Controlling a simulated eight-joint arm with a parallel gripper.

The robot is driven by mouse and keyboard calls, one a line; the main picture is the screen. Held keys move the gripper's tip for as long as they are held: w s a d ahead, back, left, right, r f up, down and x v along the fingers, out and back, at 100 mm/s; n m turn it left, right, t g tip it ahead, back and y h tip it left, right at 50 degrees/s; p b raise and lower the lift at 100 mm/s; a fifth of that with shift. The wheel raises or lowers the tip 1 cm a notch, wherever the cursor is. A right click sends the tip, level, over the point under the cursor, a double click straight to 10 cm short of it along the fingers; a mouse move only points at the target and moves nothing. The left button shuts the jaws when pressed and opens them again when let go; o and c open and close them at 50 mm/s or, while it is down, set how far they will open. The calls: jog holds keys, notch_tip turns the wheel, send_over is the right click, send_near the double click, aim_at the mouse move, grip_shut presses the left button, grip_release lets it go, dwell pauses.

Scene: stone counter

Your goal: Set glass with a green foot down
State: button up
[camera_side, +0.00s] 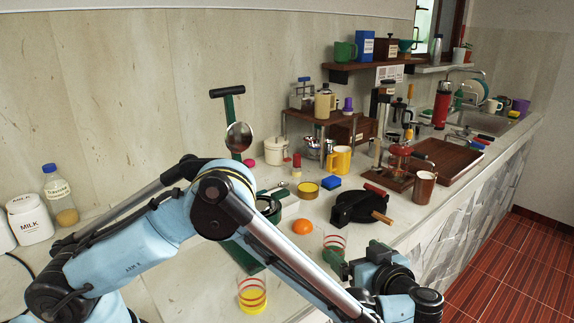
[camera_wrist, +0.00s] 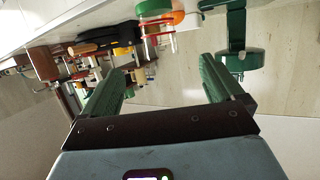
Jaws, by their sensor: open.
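A clear glass with red stripes (camera_side: 336,240) stands on the counter just beyond my gripper (camera_side: 341,262) in the side view; its lower part is hidden by the gripper. In the wrist view, which is upside down, the glass with a green foot (camera_wrist: 154,8) shows its green foot at the top and red stripes below it, so it stands upright. It lies ahead of and between the two green fingers of my gripper (camera_wrist: 162,68), apart from them. The fingers are spread wide with nothing between them.
An orange (camera_side: 302,227) lies close to the glass. A black waffle-iron-like appliance (camera_side: 354,207) with a wooden handle is behind it. Another striped glass with a yellow bottom (camera_side: 252,296) stands nearer the front. A yellow mug (camera_side: 340,160) and brown mug (camera_side: 424,187) stand farther back.

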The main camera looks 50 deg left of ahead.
jog(key=s+a+r+m+g+h, duration=0.1)
jog(key=s+a+r+m+h, duration=0.3)
jog(key=a+r+m+h, duration=0.4)
jog(key=s+a+m+t+h, duration=0.1)
jog(key=s+m+h, duration=0.1)
jog(key=s, duration=0.4)
jog(key=s+a+m+t+h, duration=0.1)
jog(key=s+a+m+h, duration=0.1)
jog(key=s, duration=0.4)
jog(key=shift+a+m+h, duration=0.25)
jog(key=shift+m+h, duration=0.45)
jog(key=shift+w, duration=0.1)
